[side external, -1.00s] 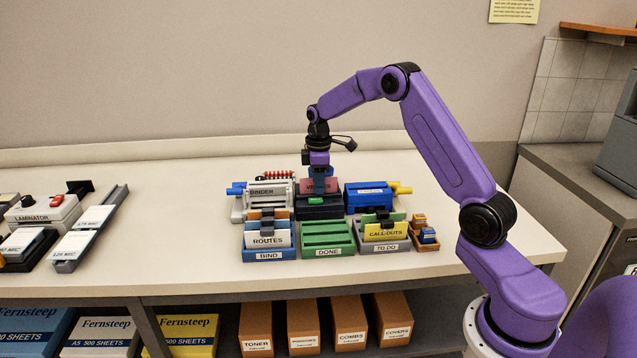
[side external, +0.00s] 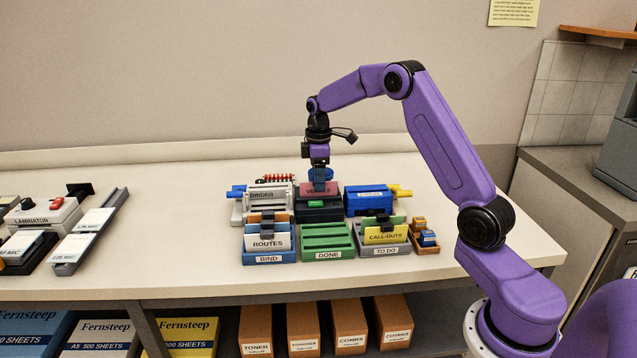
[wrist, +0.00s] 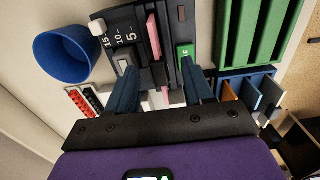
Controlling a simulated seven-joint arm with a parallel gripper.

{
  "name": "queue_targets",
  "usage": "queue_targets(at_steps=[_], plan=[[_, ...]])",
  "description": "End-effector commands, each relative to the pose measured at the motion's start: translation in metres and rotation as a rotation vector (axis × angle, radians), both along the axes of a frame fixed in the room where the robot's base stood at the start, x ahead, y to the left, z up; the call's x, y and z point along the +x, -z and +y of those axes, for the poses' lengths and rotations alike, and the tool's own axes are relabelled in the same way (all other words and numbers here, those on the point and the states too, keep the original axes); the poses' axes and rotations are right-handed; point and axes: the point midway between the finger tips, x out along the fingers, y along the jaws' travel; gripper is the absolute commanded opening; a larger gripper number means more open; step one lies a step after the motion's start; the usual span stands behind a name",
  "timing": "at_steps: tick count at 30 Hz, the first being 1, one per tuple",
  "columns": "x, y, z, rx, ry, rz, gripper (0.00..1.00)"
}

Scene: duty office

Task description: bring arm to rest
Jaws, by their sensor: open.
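My gripper (side external: 319,184) points down above the dark machine (side external: 318,212) in the middle of the bench. The card also shows edge-on in the wrist view (wrist: 154,38), beyond the fingertips. The machine has a green button (wrist: 187,52) and a scale marked 5, 10 and 15.
In front stand a blue BIND tray (side external: 268,257), an empty green DONE tray (side external: 327,241) and a grey TO DO tray (side external: 388,249). The binder (side external: 264,202) is left of the machine, a blue device (side external: 368,199) right. A blue cup (wrist: 66,55) is close by.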

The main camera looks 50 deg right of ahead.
Motion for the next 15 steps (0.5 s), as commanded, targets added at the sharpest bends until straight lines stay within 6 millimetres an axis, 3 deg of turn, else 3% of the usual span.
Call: queue_targets(at_steps=[15], plan=[[0.000,-0.036,0.000,0.000,-0.001,-0.001,0.52]])
